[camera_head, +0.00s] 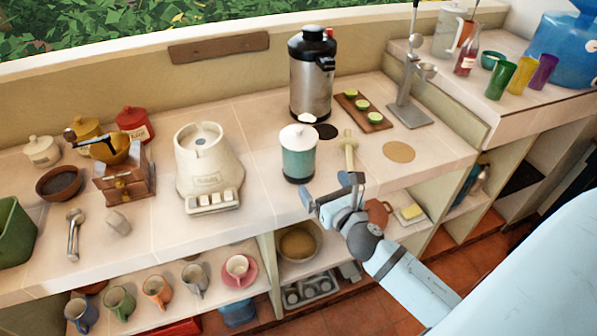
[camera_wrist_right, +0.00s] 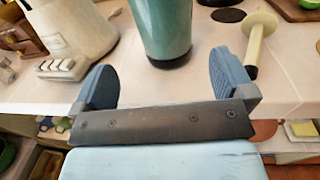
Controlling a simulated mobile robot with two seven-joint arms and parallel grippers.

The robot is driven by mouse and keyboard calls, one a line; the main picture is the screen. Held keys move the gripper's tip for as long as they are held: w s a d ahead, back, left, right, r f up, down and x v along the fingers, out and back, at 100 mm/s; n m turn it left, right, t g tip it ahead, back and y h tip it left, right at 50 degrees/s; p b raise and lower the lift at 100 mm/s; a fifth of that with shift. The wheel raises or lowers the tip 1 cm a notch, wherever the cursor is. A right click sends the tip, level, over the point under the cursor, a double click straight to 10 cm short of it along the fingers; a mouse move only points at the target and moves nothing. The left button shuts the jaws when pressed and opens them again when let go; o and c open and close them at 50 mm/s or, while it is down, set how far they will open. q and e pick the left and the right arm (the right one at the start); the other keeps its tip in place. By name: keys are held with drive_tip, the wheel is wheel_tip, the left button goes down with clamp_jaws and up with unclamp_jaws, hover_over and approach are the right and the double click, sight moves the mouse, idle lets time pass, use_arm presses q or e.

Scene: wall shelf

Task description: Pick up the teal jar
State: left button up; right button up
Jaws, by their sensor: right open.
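The teal jar (camera_head: 299,158) stands upright on the tiled counter, with a white lid and a dark base. Its lower part also shows in the right wrist view (camera_wrist_right: 163,30), beyond and between the fingers. My right gripper (camera_head: 331,193) is open and empty at the counter's front edge, just in front of the jar and a little to its right. In the right wrist view the two blue-grey fingers (camera_wrist_right: 160,78) are spread wide and apart from the jar. My left gripper is not in view.
A cream blender base (camera_head: 205,165) stands left of the jar. A steel flask (camera_head: 313,75) stands behind it. A pale wooden pestle-like tool (camera_head: 348,150) is close on the right. A cork coaster (camera_head: 399,152) lies farther right. Shelves with cups are below the counter.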

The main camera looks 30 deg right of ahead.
sight(306, 161)
drive_tip(key=w, duration=0.5)
drive_tip(key=w+d+p, duration=0.1)
drive_tip(key=w, duration=0.1)
drive_tip(key=shift+w, duration=0.2)
drive_tip(key=shift+w+d, duration=0.15)
drive_tip(key=shift+w, duration=0.3)
drive_tip(key=w, duration=0.3)
drive_tip(key=w+d, duration=0.1)
drive_tip(key=shift+w+f+p, duration=0.3)
drive_tip(key=shift+w+p, duration=0.05)
drive_tip(key=shift+w, duration=0.05)
